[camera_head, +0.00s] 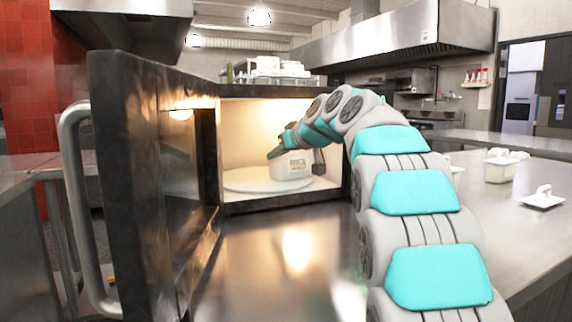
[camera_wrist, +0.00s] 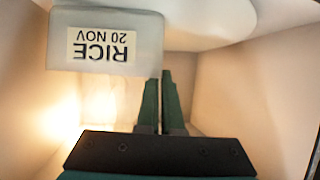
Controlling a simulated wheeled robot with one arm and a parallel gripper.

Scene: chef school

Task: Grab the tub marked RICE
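The white tub marked RICE (camera_head: 293,165) is inside the open microwave-like oven, on or just above a round white turntable (camera_head: 240,180). In the wrist view the tub (camera_wrist: 105,40) appears upside down, its label reading RICE, 20 NOV.
The oven door (camera_head: 145,180) stands open on the left with a metal handle (camera_head: 75,200). The oven walls are close around my gripper. On the steel counter at the right are another white tub (camera_head: 500,170) and a lid with a knob (camera_head: 543,199).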

